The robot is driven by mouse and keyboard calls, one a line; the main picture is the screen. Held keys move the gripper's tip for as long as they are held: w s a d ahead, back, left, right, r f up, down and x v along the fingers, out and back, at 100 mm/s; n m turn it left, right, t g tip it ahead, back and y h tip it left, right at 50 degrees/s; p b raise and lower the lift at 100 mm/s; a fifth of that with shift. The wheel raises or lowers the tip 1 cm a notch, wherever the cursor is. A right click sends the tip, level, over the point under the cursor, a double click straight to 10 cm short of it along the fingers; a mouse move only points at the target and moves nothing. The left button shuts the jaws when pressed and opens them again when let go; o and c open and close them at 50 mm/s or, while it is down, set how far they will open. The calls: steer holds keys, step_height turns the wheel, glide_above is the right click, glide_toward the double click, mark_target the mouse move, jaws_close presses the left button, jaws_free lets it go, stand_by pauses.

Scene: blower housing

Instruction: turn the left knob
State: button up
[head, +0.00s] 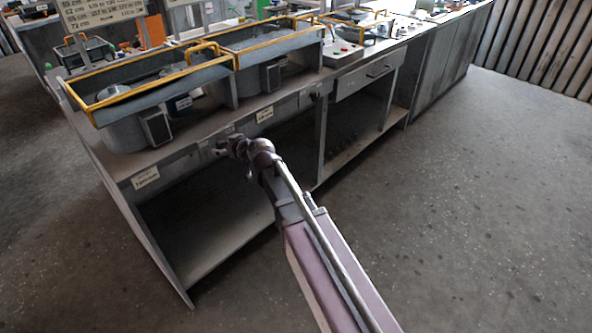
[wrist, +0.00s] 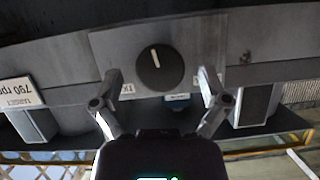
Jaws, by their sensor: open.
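A dark round knob (wrist: 160,68) with a white pointer line sits on a grey plate in the wrist view. The line runs nearly up and down, tilted slightly. My gripper (wrist: 160,80) is open and empty, with one finger on each side of the knob. A gap shows between each finger and the knob; I cannot tell how far off the fingertips are in depth. In the head view my gripper (head: 222,145) is at the bench's front panel, below the yellow-railed trays. The knob cannot be made out there, behind the gripper.
The grey bench (head: 180,155) has an open lower shelf space. Two yellow-railed trays (head: 150,88) stand on top. A label reading "TARGET 790 rpm" (wrist: 20,92) shows in the wrist view. A drawer (head: 367,76) is farther right. The floor in front is clear.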

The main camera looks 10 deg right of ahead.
steer(key=s+d+r+m+g+h+p, duration=0.2)
steer(key=s+d+g+h+p, duration=0.1)
steer(key=s+d+p, duration=0.5)
steer(key=s+d+r+m+g+h+p, duration=0.2)
steer(key=s+d+g+p, duration=0.4)
steer(key=s, duration=0.8)
steer(key=shift+d+r+h+p, duration=0.7)
steer(key=shift+d+p, duration=0.4)
steer(key=shift+d, duration=0.9)
steer(key=s+d, duration=0.1)
steer(key=s+d+r+m+g+h+p, duration=0.1)
steer(key=s+d+m+g+p, duration=0.1)
steer(key=shift+d+r+h, duration=0.15)
steer(key=shift+r+h, duration=0.15)
steer(key=shift+r, duration=0.1)
